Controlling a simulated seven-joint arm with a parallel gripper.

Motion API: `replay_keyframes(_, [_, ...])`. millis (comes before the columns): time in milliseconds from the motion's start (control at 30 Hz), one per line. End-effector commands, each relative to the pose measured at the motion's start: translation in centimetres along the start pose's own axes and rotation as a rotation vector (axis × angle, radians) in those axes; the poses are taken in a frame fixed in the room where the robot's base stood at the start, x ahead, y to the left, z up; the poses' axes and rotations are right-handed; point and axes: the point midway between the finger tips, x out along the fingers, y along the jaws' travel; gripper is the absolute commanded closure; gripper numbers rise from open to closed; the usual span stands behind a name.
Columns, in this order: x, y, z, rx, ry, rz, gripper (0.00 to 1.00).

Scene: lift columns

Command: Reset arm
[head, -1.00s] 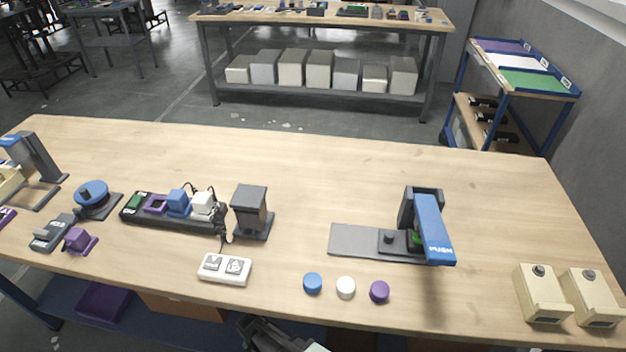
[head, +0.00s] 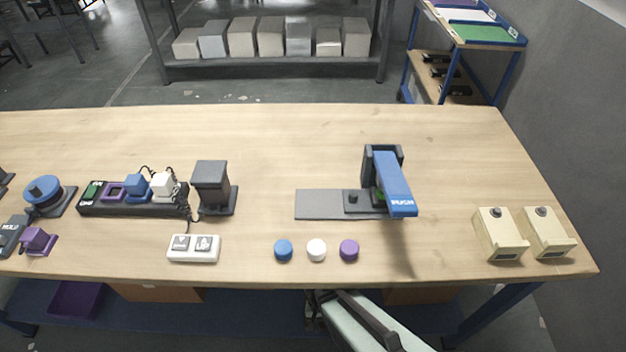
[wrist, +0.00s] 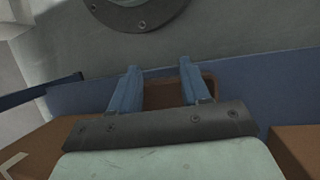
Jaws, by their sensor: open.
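My gripper (wrist: 158,85) shows in the wrist view with its two blue fingers apart and nothing between them. In the head view my arm comes in at the bottom, and its end (head: 316,300) is low, in front of the table's front edge. The fingertips are hard to make out there. A blue-armed lift column device (head: 396,185) stands on a grey base plate (head: 320,204) on the table. My gripper is apart from it and from everything on the tabletop.
Blue (head: 283,250), white (head: 316,250) and purple (head: 349,250) round pieces lie near the front edge of the table (head: 270,130). A white two-button box (head: 193,248) and a dark column (head: 212,188) stand left. Two beige boxes (head: 500,235) stand right. The table's back is clear.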

Motion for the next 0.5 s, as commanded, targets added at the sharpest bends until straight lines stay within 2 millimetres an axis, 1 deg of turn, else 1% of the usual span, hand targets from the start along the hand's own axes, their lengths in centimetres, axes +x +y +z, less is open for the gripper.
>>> replay_keyframes(33, [0.2,1.3,0.5,0.001,-0.016,-0.005,0.53])
replay_keyframes(100, [0.5,2.7,0.9,-0.007,-0.036,-0.013,0.53])
replay_keyframes(267, [1.2,6.0,2.3,-0.027,-0.086,-0.037,0.53])
replay_keyframes(500, [2.2,10.5,5.2,-0.062,-0.160,-0.091,0.53])
